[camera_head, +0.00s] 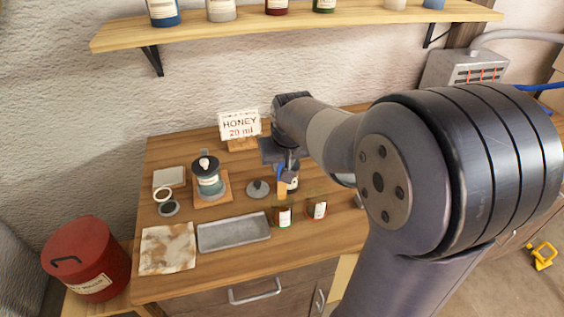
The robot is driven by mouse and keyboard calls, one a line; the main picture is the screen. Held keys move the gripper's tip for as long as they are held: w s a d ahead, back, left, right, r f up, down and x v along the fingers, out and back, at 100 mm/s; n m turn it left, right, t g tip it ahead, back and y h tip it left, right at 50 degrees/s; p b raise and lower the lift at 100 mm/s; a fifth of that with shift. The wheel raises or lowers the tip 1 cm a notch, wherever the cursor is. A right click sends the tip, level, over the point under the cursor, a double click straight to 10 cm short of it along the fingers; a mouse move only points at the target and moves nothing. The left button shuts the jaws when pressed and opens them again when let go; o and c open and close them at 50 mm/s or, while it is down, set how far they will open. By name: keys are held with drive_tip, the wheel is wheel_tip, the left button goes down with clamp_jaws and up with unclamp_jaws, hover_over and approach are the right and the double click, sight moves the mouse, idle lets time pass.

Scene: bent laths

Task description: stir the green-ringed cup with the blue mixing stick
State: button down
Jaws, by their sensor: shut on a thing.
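My gripper (284,166) is shut on the blue mixing stick (281,178), which hangs down roughly upright. Its upper part is blue and its lower part looks tan.
A HONEY 20 ml sign (239,124) stands behind. My arm hides the table's right.

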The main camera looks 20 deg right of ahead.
idle(0.3)
wheel_tip(320, 180, up, 5)
drive_tip(key=p, duration=0.4)
drive_tip(key=shift+r, duration=0.1)
idle(0.4)
